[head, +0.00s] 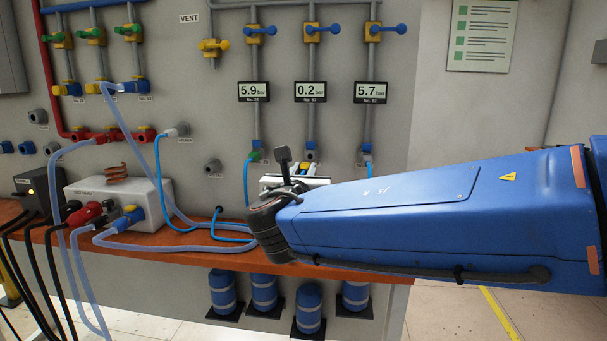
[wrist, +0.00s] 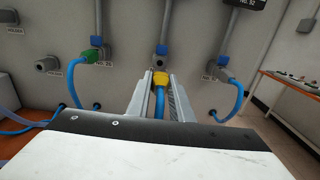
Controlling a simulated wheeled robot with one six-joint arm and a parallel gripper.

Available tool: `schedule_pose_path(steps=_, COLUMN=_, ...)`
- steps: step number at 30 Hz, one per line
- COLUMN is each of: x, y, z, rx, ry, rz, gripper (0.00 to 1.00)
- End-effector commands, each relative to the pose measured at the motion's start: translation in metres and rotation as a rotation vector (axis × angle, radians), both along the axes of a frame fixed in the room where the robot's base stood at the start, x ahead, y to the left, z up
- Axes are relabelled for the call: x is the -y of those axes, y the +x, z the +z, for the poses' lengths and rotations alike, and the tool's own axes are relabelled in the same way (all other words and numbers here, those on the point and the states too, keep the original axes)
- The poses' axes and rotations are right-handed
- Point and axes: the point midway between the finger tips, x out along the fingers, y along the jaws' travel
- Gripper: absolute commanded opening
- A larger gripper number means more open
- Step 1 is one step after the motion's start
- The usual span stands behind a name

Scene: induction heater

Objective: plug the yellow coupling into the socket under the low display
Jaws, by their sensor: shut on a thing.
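The display reading 0.2 bar (head: 311,92) is the middle of three on the wall. Its pipe runs down to a blue collar (wrist: 162,49) and a grey socket (wrist: 161,62) below it. My gripper (wrist: 159,82) is shut on the yellow coupling (wrist: 160,78), whose blue hose hangs down between the fingers. The coupling is upright, directly below the socket and very close to it; I cannot tell whether it has entered it. In the head view my gripper (head: 300,181) is just below the middle pipe, and the coupling is mostly hidden.
A green coupling (wrist: 91,57) and a grey coupling (wrist: 222,74) with blue hoses flank the middle socket. A white box (head: 120,200) with hoses stands on the orange bench (head: 190,238) at left. Blue cylinders (head: 265,289) stand below the bench.

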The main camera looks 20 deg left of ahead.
Motion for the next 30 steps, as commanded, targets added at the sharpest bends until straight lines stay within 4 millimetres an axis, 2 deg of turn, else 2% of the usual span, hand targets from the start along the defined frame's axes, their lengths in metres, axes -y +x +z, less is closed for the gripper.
schedule_pose_path(steps=30, x=-0.014, y=0.061, z=0.000, rx=0.000, ry=0.000, rz=-0.002, gripper=0.00)
